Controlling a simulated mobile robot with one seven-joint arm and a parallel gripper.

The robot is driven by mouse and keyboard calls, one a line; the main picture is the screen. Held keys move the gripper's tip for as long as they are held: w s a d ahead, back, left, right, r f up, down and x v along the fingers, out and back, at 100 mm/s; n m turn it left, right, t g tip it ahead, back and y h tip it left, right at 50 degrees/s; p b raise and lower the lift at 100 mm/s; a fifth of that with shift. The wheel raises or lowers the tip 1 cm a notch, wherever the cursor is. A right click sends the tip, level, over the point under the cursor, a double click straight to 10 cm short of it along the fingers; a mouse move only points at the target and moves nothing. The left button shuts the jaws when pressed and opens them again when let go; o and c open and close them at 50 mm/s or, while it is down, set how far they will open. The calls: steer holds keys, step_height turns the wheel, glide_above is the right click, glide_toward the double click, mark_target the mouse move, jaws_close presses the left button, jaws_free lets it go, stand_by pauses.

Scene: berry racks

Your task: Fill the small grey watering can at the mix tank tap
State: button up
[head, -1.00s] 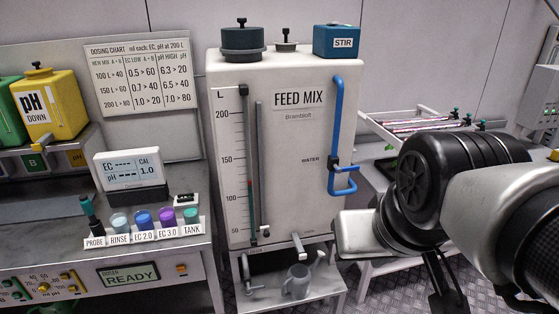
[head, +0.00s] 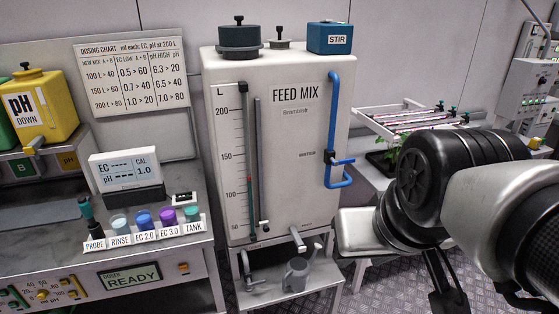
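The small grey watering can (head: 296,276) stands upright on the low shelf under the mix tank, its spout pointing up to the right. The white mix tank (head: 290,135) is marked FEED MIX and has a level scale on its left. A grey tap (head: 298,240) sticks out at the tank's lower front, above the can. No stream of water shows. My arm fills the right side, apart from the can. Dark parts at the lower right may belong to my gripper; its fingertips cannot be made out. Nothing is seen held.
A blue pipe (head: 334,130) runs down the tank's right side. The dosing bench (head: 60,265) at left holds a meter (head: 126,171) and labelled cups. A second, lower tap-like fitting (head: 250,283) is left of the can. A rack (head: 405,118) stands behind my arm.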

jaws_close()
stand_by(1.5)
